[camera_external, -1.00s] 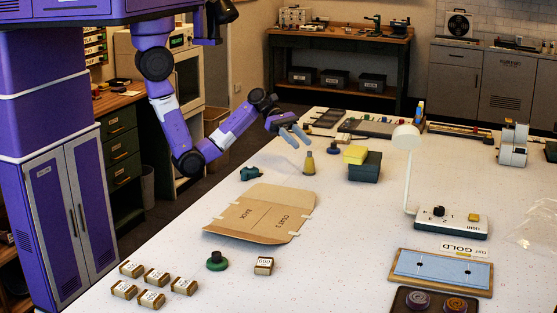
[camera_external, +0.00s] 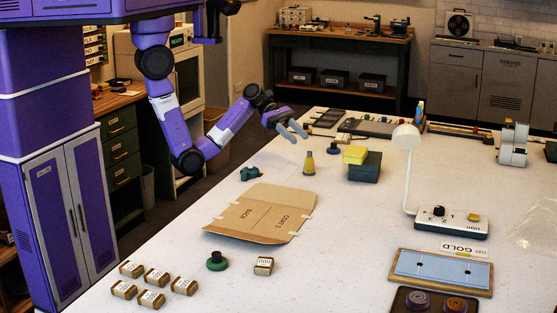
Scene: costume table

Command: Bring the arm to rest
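My purple arm reaches in from the upper left. My gripper (camera_external: 297,134) hangs above the far left part of the white table (camera_external: 340,275). Its two grey fingers are spread apart with nothing between them. Below it on the table stands a small yellow cone-shaped item with a dark top (camera_external: 309,165), apart from the fingers.
A yellow block (camera_external: 355,154) on a dark green box (camera_external: 366,170) stands right of my gripper. A small teal item (camera_external: 250,173) and a cardboard sheet (camera_external: 262,214) lie nearer. A white lamp (camera_external: 407,137) rises at right. Several small labelled boxes (camera_external: 156,277) sit at front left.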

